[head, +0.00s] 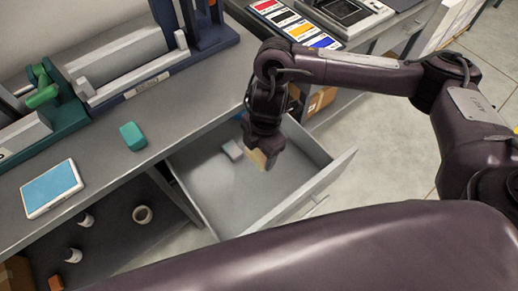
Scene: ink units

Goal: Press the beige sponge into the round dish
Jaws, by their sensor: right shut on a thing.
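My right gripper (264,150) reaches in from the right and points down over the open drawer (215,180). The fingers and wrist hide part of the sponge. It appears to be above the drawer floor, but I cannot tell the exact height. I see no clear round dish in this view. My left gripper is not in view.
A teal block (133,136) and a blue-topped pad (52,188) lie on the grey counter. Colour cards (296,27) lie at the back.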

